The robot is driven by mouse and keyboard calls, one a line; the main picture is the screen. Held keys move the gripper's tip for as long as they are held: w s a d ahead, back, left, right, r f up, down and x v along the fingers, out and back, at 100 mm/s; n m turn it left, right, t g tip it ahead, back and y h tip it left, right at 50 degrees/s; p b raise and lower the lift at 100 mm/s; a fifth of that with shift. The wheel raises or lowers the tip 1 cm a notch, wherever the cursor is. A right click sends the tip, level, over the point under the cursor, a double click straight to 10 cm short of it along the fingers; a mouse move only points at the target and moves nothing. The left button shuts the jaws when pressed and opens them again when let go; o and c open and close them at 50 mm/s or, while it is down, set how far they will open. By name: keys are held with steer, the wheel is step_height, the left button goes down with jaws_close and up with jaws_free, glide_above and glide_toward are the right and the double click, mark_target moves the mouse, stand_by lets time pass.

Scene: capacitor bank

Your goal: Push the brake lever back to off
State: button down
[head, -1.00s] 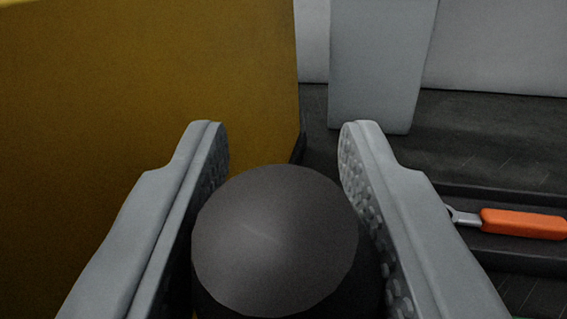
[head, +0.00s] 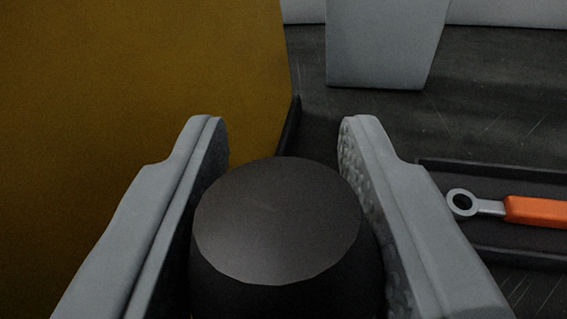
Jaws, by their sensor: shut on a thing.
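A dark round knob, the end of the brake lever (head: 277,220), sits between the two grey fingers of my gripper (head: 277,150) in the head view. The fingers are shut on it, one on each side, and their textured inner pads face it. Its flat top faces the camera. The rest of the lever below the knob is hidden, so its position cannot be read.
A large yellow panel (head: 130,90) stands close on the left. A wrench with an orange handle (head: 535,211) lies in a dark tray (head: 480,169) at right. A pale grey box-like post (head: 385,45) stands behind on the dark floor (head: 480,105).

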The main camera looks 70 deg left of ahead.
steer(key=shift+w+a+f, duration=0.2)
steer(key=shift+a+f, duration=0.05)
steer(key=shift+f, duration=0.2)
steer(key=c, duration=1)
jaws_free()
steer(key=shift+d+r, duration=0.15)
steer(key=shift+d, duration=0.05)
steer(key=v, duration=1.7)
